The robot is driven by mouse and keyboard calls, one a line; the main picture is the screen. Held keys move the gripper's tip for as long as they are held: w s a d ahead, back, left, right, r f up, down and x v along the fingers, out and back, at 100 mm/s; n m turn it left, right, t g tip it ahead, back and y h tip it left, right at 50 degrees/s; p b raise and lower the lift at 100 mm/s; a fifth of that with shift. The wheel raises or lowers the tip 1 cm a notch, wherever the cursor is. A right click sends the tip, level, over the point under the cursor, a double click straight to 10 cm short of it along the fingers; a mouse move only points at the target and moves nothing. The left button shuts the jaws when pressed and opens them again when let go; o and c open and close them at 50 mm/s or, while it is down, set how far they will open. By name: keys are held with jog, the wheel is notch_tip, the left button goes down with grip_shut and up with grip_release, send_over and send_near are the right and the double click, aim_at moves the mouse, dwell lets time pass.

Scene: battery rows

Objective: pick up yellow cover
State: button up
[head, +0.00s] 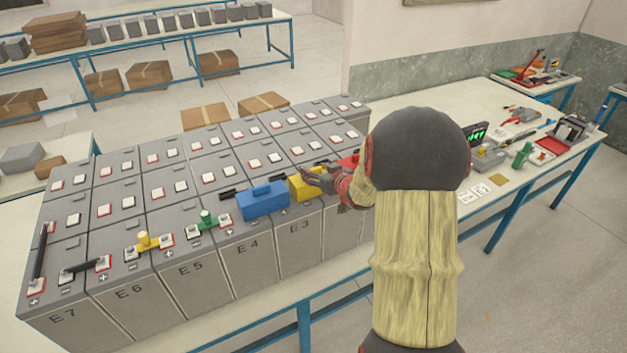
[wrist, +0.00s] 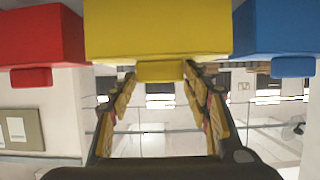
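The yellow cover (head: 309,188) sits on the front row of grey battery cells, by the cell marked E3. In the wrist view the yellow cover (wrist: 158,30) fills the upper middle, with its small yellow handle (wrist: 160,71) facing me. My gripper (head: 318,178) is right at the cover, partly hiding it in the head view. In the wrist view my gripper's fingertips (wrist: 160,73) stand apart, one at each end of the handle. They are very close to it; whether they touch it cannot be told. The cover looks seated on the cells.
A blue cover (head: 263,201) stands close on the left and a red cover (head: 348,161) on the right, partly behind my arm. Yellow (head: 147,241) and green (head: 207,219) connector pieces sit further left. Tools and a meter (head: 487,153) lie on the bench at right.

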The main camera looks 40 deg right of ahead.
jog(key=c, duration=0.6)
jog(key=shift+c, duration=0.6)
